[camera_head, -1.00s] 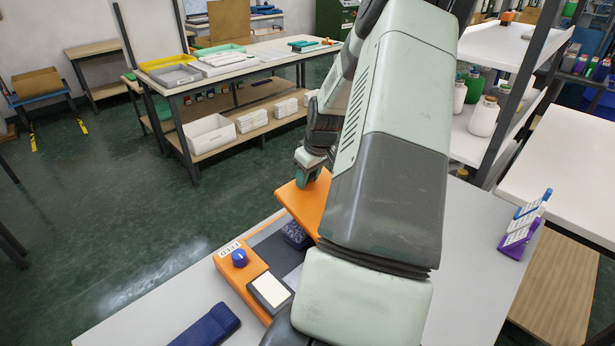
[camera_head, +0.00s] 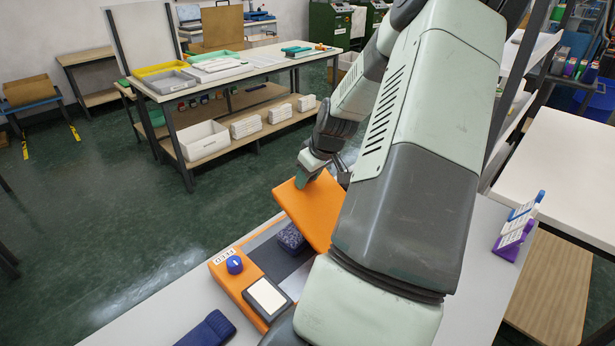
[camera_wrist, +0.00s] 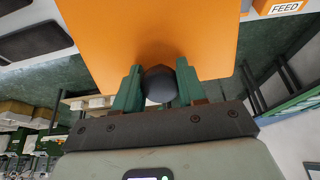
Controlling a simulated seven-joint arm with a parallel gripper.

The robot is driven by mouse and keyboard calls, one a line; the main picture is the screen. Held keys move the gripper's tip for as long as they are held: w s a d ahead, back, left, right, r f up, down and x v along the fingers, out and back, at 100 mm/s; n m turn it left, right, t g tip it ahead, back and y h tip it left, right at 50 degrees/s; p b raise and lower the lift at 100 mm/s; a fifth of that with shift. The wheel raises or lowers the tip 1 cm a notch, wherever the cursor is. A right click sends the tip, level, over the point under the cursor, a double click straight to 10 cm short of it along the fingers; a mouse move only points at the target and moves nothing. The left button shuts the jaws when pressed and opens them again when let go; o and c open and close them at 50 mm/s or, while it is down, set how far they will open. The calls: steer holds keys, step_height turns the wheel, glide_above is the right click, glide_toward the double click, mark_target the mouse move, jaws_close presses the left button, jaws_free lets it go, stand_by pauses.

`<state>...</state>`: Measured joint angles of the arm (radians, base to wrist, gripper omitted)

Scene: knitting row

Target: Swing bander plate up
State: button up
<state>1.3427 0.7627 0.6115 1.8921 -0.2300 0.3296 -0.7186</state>
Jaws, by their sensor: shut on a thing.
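The orange bander plate (camera_head: 309,210) is tilted up over the bander base (camera_head: 237,283) in the head view. It fills the upper middle of the wrist view (camera_wrist: 150,30). My gripper (camera_head: 314,174) is at the plate's far upper edge. In the wrist view my gripper (camera_wrist: 158,88) is shut on a dark round knob (camera_wrist: 159,84) on the plate, with a green finger on each side. A dark blue folded bundle (camera_head: 292,239) lies on the base by the plate. My arm hides the plate's right part and some of the base.
A blue knob (camera_head: 235,265) and a white pad (camera_head: 267,298) are on the base's left part. A dark blue folded knit (camera_head: 207,329) lies in front on the table. A purple and blue holder (camera_head: 518,228) stands at the right.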

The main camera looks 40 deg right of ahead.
steer(key=shift+s+r+t, duration=0.4)
steer(key=shift+s+r, duration=0.05)
steer(key=shift+r, duration=0.25)
steer(key=shift+s+r+t, duration=0.4)
steer(key=shift+s+r, duration=0.05)
steer(key=shift+r, duration=0.2)
steer(key=shift+s+r+t, duration=0.4)
steer(key=shift+s, duration=0.4)
steer(key=shift+s+r+t, duration=0.4)
steer(key=shift+s, duration=0.4)
steer(key=shift+s+r+t, duration=0.25)
steer(key=shift+s+t, duration=0.15)
steer(key=shift+s, duration=0.5)
steer(key=shift+s+r+t, duration=0.2)
steer(key=shift+s+t, duration=0.2)
steer(key=shift+s, duration=0.45)
